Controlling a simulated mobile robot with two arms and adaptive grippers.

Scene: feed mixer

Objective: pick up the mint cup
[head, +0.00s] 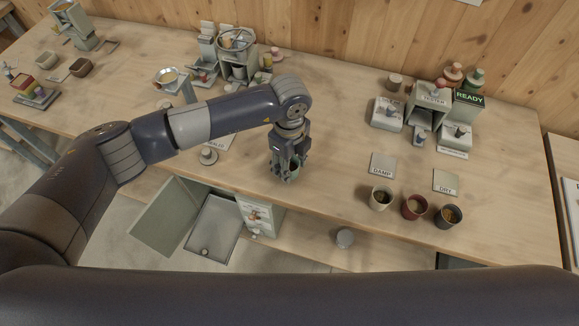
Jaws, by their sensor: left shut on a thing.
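My left gripper (288,174) points down over the middle of the workbench, near its front edge. It is shut on the mint cup (291,166), of which only a small pale green part shows between the dark fingers. The fingers hide most of the cup, and I cannot tell whether its base touches the bench. My right gripper is out of the picture.
A cream cup (381,198), a red cup (414,207) and a dark cup (448,216) stand at the front right, below the DAMP card (382,166) and DRY card (446,181). The tester (432,100) stands behind. An open cabinet door (166,222) hangs below the bench.

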